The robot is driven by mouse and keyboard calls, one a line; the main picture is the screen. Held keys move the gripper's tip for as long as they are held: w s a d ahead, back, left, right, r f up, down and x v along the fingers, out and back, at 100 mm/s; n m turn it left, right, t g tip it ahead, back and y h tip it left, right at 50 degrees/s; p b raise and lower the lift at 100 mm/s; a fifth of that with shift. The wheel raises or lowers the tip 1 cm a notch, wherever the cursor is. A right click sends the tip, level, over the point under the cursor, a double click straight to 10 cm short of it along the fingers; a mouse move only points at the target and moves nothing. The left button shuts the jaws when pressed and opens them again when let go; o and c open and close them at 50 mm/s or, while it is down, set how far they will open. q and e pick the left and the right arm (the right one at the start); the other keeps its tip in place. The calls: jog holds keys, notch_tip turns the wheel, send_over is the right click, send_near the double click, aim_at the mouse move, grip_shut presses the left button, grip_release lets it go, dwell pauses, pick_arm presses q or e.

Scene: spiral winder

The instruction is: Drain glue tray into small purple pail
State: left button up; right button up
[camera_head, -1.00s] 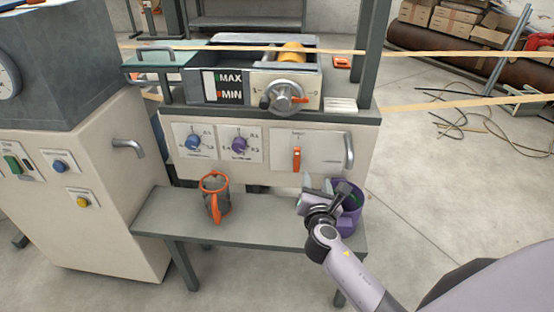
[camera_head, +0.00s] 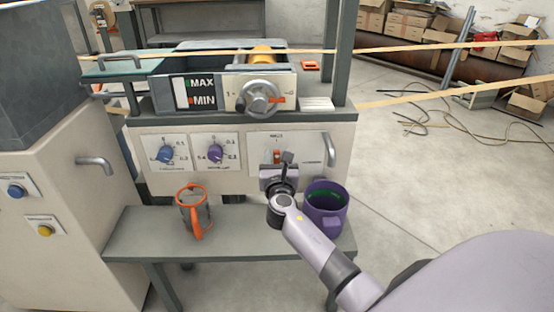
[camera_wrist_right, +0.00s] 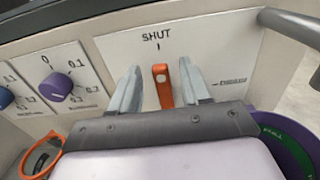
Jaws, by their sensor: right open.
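The glue tray (camera_head: 217,64) sits on top of the machine, with a MAX/MIN level panel (camera_head: 202,93) on its front. An orange lever (camera_wrist_right: 162,87) hangs down under the SHUT mark on the front panel; its top shows in the head view (camera_head: 277,156). My right gripper (camera_head: 281,166) is open at this lever. In the wrist view its fingers (camera_wrist_right: 160,88) stand on either side of the lever, with gaps visible. The small purple pail (camera_head: 327,217), green inside, stands upright on the low bench, right of my gripper. Its rim shows in the wrist view (camera_wrist_right: 266,122). My left gripper is out of view.
An orange-rimmed jug (camera_head: 193,212) stands on the bench (camera_head: 150,228) to the left. A bent metal handle (camera_head: 331,149) sticks out right of the lever. Blue (camera_head: 165,154) and purple (camera_head: 215,153) knobs are to its left. Tan strips (camera_head: 420,97) stretch across above.

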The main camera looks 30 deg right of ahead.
jog(key=shift+w+d, duration=0.25)
jog(key=shift+w, duration=0.15)
grip_shut()
